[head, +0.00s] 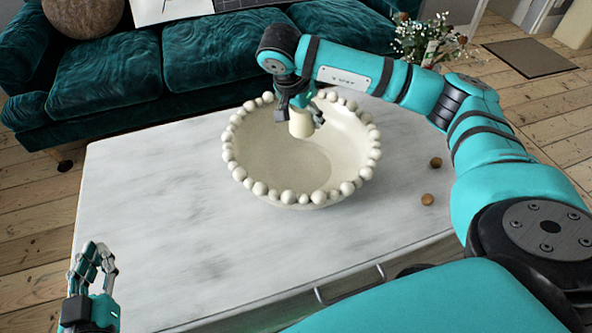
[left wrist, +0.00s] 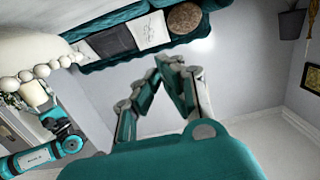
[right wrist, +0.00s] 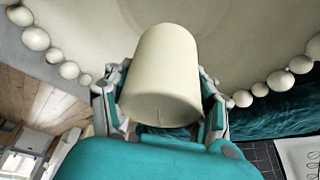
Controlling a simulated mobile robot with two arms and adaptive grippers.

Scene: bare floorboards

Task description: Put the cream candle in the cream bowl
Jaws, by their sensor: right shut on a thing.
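The cream candle (right wrist: 160,80) is a plain cylinder, held between the fingers of my right gripper (right wrist: 160,100). In the head view the candle (head: 301,124) hangs roughly upright over the back part of the cream bowl (head: 265,150). The bowl is wide and shallow, with a rim of round beads. The gripper covers the candle's top in the head view. I cannot tell if the candle's lower end touches the bowl. My left gripper (head: 94,260) is empty at the table's front left, away from the bowl; its fingertips look close together.
The pale table (head: 150,190) is clear left of the bowl. Two small brown balls (head: 436,162) (head: 427,199) lie to its right. A teal sofa (head: 130,75) stands behind the table. Flowers (head: 430,42) stand at the back right.

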